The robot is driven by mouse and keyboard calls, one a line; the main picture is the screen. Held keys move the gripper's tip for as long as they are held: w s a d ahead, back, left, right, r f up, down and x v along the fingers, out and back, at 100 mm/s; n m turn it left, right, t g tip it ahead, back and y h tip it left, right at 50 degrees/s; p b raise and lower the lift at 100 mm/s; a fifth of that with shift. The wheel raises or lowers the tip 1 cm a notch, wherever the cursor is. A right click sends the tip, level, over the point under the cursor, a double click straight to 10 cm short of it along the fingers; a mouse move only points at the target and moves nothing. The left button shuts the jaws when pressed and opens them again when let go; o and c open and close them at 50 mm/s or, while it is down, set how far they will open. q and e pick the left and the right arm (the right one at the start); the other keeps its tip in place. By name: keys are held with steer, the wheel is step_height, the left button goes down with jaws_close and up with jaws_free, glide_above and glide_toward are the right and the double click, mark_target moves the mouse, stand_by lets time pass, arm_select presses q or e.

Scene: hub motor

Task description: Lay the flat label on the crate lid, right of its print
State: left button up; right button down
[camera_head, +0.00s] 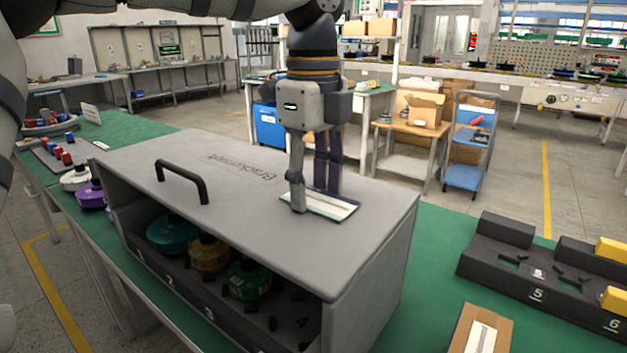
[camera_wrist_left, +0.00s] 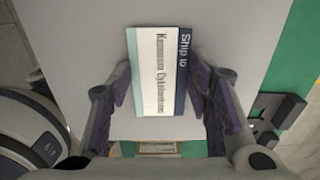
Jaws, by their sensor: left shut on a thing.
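The flat label (camera_head: 335,207), white with a dark strip and a pale teal strip, is at the top of the grey crate lid (camera_head: 225,202), right of the lid's dark print (camera_head: 243,166). My left gripper (camera_head: 316,200) points down and is shut on the label. In the left wrist view the label (camera_wrist_left: 160,75) shows its writing face up, between the two fingers (camera_wrist_left: 161,80). It looks flat and close to the lid; I cannot tell whether it touches. My right gripper is not in view.
A black handle (camera_head: 183,181) stands up from the lid, left of the print. Teal, yellow and green hub motors sit inside the open-fronted crate. A black numbered rack (camera_head: 500,262) and a cardboard box (camera_head: 503,325) are on the green table at right.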

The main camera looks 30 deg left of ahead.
mark_target(314, 198)
arm_select(q)
steer(key=shift+s+f, duration=0.15)
steer(key=shift+f, duration=0.5)
steer(key=o, duration=0.8)
steer(key=shift+f, duration=0.15)
steer(key=shift+r, duration=0.2)
steer(key=shift+r, duration=6.7)
